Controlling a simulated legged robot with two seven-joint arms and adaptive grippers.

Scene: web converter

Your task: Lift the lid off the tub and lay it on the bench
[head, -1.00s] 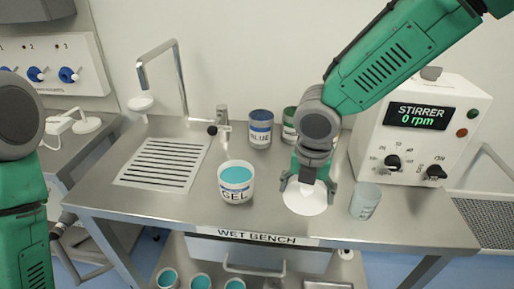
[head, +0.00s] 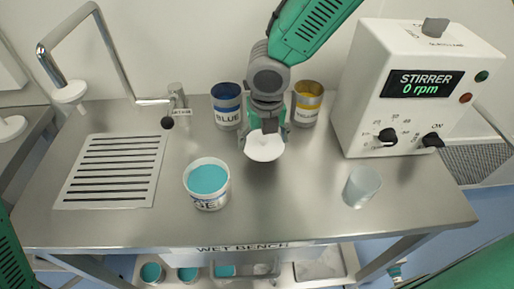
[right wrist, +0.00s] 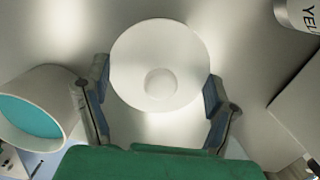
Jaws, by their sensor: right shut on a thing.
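The tub (head: 207,197), a white pot with a GEL label, stands open on the steel bench (head: 300,215), with teal content showing. It also shows at the left of the right wrist view (right wrist: 52,85). The lid (head: 265,150) is a round white disc with a small knob, apart from the tub, to its right and farther back. My right gripper (head: 265,138) is shut on the lid, one finger at each side, as the right wrist view shows (right wrist: 160,95). I cannot tell whether the lid touches the bench. My left gripper is out of view.
A blue can (head: 228,108) and a yellow can (head: 306,105) stand behind the lid. A glass beaker (head: 361,188) and the stirrer box (head: 405,100) are at the right. The drain grid (head: 108,170) and tap are at the left. The bench front is clear.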

